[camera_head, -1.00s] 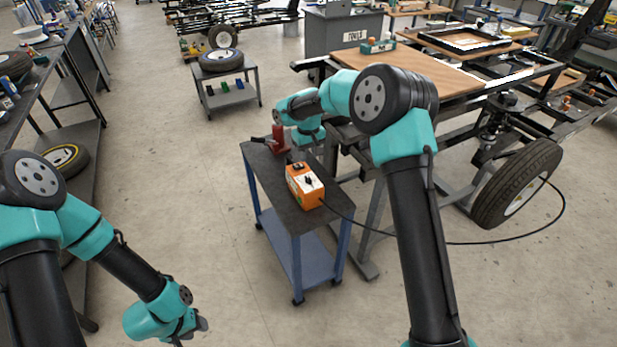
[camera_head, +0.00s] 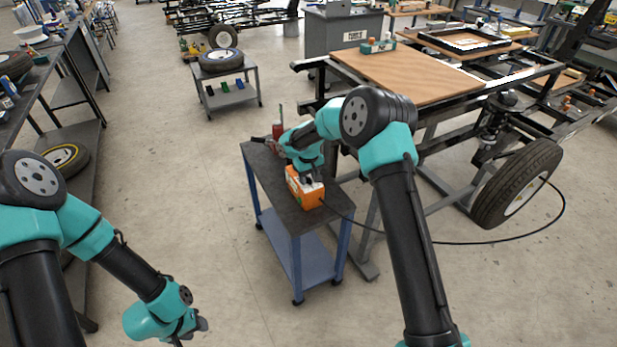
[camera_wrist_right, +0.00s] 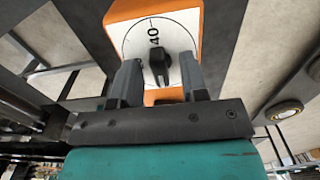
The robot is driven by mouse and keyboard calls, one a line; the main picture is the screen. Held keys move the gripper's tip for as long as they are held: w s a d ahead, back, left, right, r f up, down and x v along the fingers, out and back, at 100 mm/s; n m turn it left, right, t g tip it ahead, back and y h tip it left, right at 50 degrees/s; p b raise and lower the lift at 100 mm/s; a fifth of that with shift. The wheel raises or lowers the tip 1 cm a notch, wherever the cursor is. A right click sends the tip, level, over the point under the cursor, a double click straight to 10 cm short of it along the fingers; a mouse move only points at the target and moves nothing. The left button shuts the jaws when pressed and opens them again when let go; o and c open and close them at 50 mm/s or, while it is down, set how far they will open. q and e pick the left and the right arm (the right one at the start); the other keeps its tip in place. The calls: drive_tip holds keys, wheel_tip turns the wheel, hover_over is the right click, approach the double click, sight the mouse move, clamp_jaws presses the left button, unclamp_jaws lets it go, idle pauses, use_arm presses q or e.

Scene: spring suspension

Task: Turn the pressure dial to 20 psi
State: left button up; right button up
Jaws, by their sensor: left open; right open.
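The orange pressure box (camera_head: 311,197) stands on the dark top of the small cart in the head view. Its white dial face (camera_wrist_right: 133,43) shows in the right wrist view, with the number 40 near the top and a dark knob (camera_wrist_right: 160,66) in the middle. My right gripper (camera_wrist_right: 160,75) is open, its two fingers on either side of the knob; I cannot tell whether they touch it. In the head view my right gripper (camera_head: 309,181) is over the box and hides most of the dial. My left gripper (camera_head: 190,332) is low at the left, away from the cart, and open.
A red tool (camera_head: 277,131) stands behind the box on the cart (camera_head: 296,219). A black hose (camera_head: 470,243) runs from the box to the tyre (camera_head: 517,184) at the right. The floor left of the cart is clear.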

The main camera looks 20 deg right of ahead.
drive_tip(key=shift+c, duration=0.3)
clamp_jaws()
drive_tip(key=shift+m, duration=0.4)
drive_tip(key=m, duration=1.2)
drive_tip(key=shift+m, duration=0.3)
drive_tip(key=m, duration=0.4)
drive_tip(key=shift+m, duration=0.3)
